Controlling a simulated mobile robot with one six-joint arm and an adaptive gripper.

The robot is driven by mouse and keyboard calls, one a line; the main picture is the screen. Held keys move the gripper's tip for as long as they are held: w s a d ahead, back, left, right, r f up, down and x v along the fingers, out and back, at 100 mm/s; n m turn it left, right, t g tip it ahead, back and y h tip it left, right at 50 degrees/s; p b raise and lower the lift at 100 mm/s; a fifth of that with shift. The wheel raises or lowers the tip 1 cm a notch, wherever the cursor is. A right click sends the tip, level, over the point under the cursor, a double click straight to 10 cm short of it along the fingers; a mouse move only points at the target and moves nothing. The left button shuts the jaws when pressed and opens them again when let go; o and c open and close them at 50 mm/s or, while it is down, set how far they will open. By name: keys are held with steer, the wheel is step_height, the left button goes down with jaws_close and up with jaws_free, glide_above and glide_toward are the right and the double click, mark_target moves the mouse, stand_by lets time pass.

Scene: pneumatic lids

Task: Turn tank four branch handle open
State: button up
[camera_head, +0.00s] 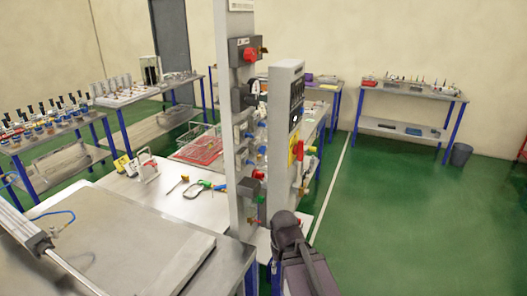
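Two upright grey panels stand side by side at the middle: a tall left panel (240,20) and a shorter right panel (287,72). Small valves and fittings line them. A red knob (250,55) sits on a dark box high on the left panel. A yellow part (294,152) and a red handle (303,191) show on the right panel. No label is readable, so I cannot tell which handle is the tank four branch handle. A dark part of my arm (288,232) rises at the bottom, in front of the panels' foot. I cannot make out my gripper's fingers.
A workbench (150,225) with a grey slab, loose tools and a red-bottomed wire basket (205,150) lies left of the panels. Benches with small parts stand at the left and back. Green floor (400,220) is clear at right; a bin (460,154) stands by the far bench.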

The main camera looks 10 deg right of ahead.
steer(key=w+a+r+n+t+y+p, duration=0.1)
steer(key=w+r+y, duration=0.3)
steer(key=w, duration=0.5)
steer(key=n+t+y+p, duration=0.1)
steer(key=t+y+p, duration=0.2)
steer(key=t+y, duration=0.7)
glide_toward(263, 149)
steer(key=w+v, duration=0.1)
steer(key=v, duration=0.3)
steer(key=shift+s+d+f+g+y, duration=0.15)
steer(key=shift+s+f+g+y, duration=0.05)
steer(key=shift+g+y, duration=0.1)
steer(key=x, duration=1.4)
steer(key=shift+f, duration=0.15)
steer(key=shift+s, duration=0.1)
jaws_close()
